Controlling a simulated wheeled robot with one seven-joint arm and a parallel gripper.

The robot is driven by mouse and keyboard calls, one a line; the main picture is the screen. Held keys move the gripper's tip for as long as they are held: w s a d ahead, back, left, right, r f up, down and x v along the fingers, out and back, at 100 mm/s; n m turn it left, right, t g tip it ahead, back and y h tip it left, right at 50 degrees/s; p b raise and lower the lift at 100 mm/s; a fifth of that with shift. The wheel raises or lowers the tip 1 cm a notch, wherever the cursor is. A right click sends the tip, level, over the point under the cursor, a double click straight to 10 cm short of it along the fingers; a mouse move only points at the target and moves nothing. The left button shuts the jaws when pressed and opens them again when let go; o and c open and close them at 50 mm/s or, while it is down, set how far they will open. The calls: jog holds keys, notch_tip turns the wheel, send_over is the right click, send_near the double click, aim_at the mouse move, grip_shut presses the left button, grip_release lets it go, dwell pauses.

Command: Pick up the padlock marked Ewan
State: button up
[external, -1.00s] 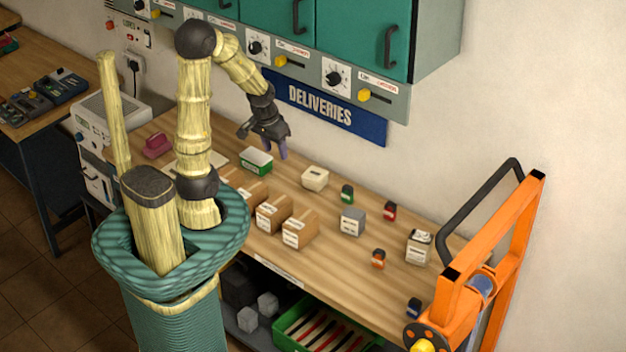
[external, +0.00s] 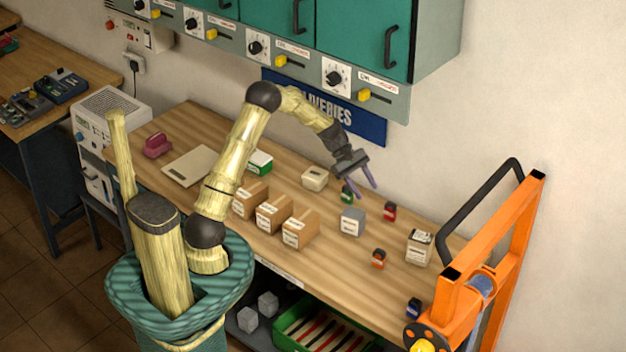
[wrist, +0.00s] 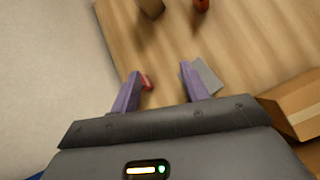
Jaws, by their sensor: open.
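Several small padlocks stand on the wooden bench: a green one (external: 347,194), a red one (external: 389,211), an orange one (external: 378,259) and a blue one (external: 413,308). Their labels are too small to read, so I cannot tell which is marked Ewan. My gripper (external: 362,186) is open and empty above the bench, near the green and red padlocks. In the wrist view, my gripper (wrist: 160,76) points down; the red padlock (wrist: 147,83) shows partly hidden beside the left finger. The orange padlock (wrist: 201,4) is at the top edge.
A grey block (external: 352,221) stands near the red padlock; it also shows beside the right finger in the wrist view (wrist: 208,78). Cardboard boxes (external: 299,231), a cream block (external: 314,178) and a pale labelled block (external: 419,247) stand around. An orange frame (external: 490,260) borders the right end.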

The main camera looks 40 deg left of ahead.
aim_at(390, 211)
jog(key=w+d+f+n+t+h+b, duration=0.1)
jog(key=w+d+f+n+h+b, duration=0.2)
jog(key=w, duration=0.5)
jog(key=shift+w+f+n+h, duration=0.15)
jog(key=shift+f+n+h, duration=0.05)
jog(key=shift+n+h, duration=0.75)
jog(key=shift+f, duration=1.8)
